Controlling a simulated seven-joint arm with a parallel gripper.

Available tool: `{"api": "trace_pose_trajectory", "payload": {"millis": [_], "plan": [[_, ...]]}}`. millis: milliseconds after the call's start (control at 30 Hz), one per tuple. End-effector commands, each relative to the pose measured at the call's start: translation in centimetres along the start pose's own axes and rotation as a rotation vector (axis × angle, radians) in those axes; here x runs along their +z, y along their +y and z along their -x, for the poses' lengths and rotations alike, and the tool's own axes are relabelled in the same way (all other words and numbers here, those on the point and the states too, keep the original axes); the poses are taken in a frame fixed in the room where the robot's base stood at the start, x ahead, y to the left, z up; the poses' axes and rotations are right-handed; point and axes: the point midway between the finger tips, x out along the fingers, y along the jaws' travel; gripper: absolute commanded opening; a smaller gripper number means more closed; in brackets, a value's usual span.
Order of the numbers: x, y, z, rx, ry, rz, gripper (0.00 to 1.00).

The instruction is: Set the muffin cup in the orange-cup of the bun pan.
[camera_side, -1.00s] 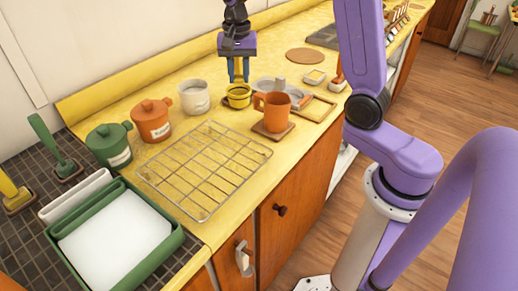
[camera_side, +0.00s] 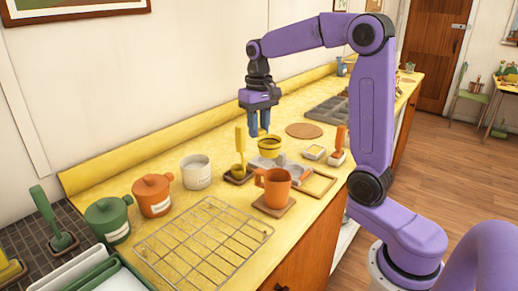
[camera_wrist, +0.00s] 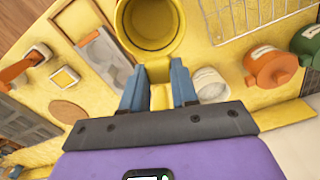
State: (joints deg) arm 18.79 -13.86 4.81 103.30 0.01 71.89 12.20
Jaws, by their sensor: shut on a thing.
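My gripper (camera_side: 260,122) is shut on the yellow muffin cup (camera_side: 270,147), holding it by a tab on its side. In the wrist view the round, empty cup (camera_wrist: 150,22) hangs just beyond my fingertips (camera_wrist: 159,88), mouth facing the camera. In the side view it is upright above the back of the light-grey bun pan (camera_side: 263,163). The pan (camera_wrist: 106,52) lies left of the cup in the wrist view. The cup hides part of the pan there, and the orange mug hides part in the side view. I cannot make out its orange-cup clearly.
The orange mug (camera_side: 275,187) stands in front of the pan. A yellow-handled tool (camera_side: 240,150) stands to its left on a dark base. A wooden frame (camera_side: 318,184), small butter dish (camera_side: 314,152) and orange-handled tool (camera_side: 339,148) are at right. A wire rack (camera_side: 203,242) lies left.

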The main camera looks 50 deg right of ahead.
Motion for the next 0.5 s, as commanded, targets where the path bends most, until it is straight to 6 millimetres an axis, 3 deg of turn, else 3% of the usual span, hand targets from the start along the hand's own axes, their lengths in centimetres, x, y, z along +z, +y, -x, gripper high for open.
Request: {"api": "trace_pose_trajectory", "payload": {"millis": [267, 500], "plan": [[-3.2, 5.1, 0.1, 0.000, 0.000, -0.211, 0.00], [-5.9, 12.1, 0.1, 0.000, 0.000, -0.460, 0.00]]}}
